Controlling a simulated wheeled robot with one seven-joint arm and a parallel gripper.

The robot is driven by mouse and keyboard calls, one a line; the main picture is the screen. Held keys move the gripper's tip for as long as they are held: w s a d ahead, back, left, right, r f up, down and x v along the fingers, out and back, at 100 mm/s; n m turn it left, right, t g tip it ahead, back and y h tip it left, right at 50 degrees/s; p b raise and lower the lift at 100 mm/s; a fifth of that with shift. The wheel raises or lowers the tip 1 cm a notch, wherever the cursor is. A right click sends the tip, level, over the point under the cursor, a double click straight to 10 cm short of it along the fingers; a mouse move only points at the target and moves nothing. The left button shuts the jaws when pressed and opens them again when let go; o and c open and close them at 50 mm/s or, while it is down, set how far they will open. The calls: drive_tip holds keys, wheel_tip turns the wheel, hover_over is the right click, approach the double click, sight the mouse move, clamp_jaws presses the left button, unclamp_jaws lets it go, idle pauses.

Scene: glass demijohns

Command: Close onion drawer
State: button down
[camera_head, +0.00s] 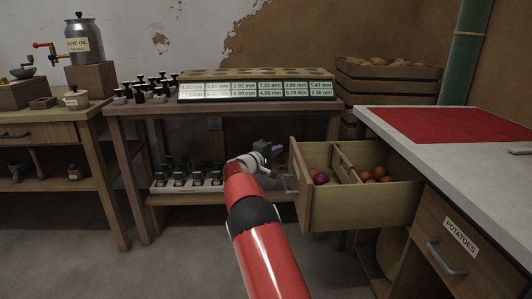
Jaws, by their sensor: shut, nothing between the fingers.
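The onion drawer (340,211) is pulled out from the counter on the right, its open top showing. A purple-red onion (320,178) lies in its front compartment, and several orange-brown onions (376,175) lie in the rear compartment behind a wooden divider. The drawer front (299,188) faces left, and a grey handle shows on it, partly hidden. My gripper (274,150) is shut and empty, just left of the drawer front. I cannot tell whether it touches the front. My red arm reaches up from the bottom middle.
The counter (485,172) with a red mat (445,125) stands at right. Below it is a closed drawer labelled POTATOES (459,238). Floor (180,265) at left front is clear.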

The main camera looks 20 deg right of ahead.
sight(292, 146)
drive_tip(key=shift+s+d+r, duration=0.1)
drive_tip(key=shift+s+d, duration=0.2)
drive_tip(key=shift+d, duration=0.45)
drive_tip(key=shift+s+d, duration=0.25)
drive_tip(key=shift+d, duration=0.45)
